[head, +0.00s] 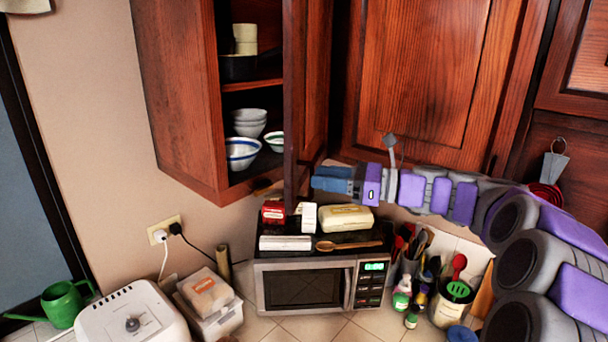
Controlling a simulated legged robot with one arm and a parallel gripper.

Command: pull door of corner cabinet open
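The corner cabinet (180,100) hangs on the wall at upper left in the head view. Its wooden door (308,85) stands open and is seen nearly edge-on, so the shelves on its left show. My gripper (326,180), with blue fingers, comes in from the right at the door's lower part, on the door's right side. The fingertips are close to the door; I cannot tell whether they touch it. The fingers overlap in this view, so their opening is hidden. No handle on this door is clearly visible.
Bowls (249,122) and cups stand on the cabinet shelves. Below are a microwave (305,288) with boxes and a wooden spoon on top, and a utensil holder (449,308). Another closed cabinet door (430,80) is behind my arm. A white appliance (130,318) stands at lower left.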

